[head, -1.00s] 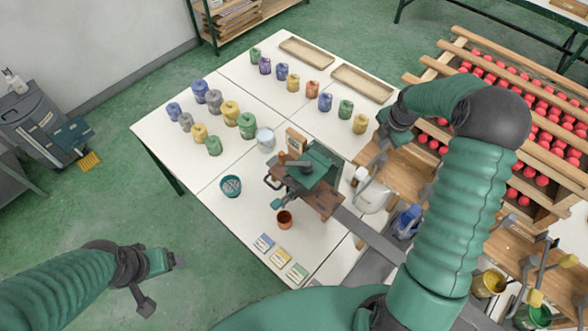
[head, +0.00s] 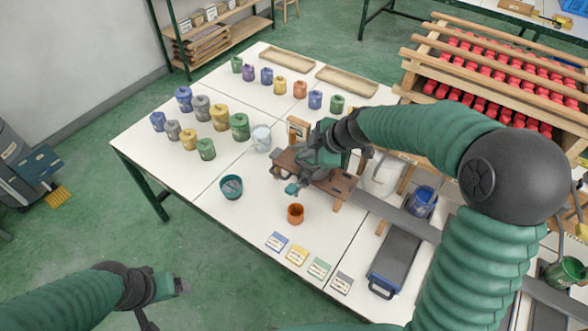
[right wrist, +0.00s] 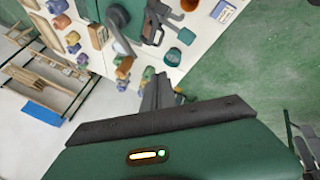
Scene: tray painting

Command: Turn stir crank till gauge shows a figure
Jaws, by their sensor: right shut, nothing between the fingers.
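The stirring machine, green on a brown wooden base (head: 342,184), stands at the right part of the white table. In the right wrist view a dark crank arm (right wrist: 122,38) with an orange-brown knob (right wrist: 124,67) shows. My right gripper (head: 312,160) is over the machine in the head view, hiding part of it. In the right wrist view its fingers (right wrist: 160,90) are together and empty, apart from the knob in the picture. A small wooden upright plate (head: 298,128) stands behind the machine; I cannot read a figure on it. My left gripper (head: 166,300) is open and empty, off the table at lower left.
An orange cup (head: 295,214) and a teal bowl (head: 231,187) stand before the machine. A pale bucket (head: 261,138) is to its left. Several colored jars (head: 220,118) and two wooden trays (head: 346,82) stand farther back. Small cards (head: 297,255) lie along the front edge.

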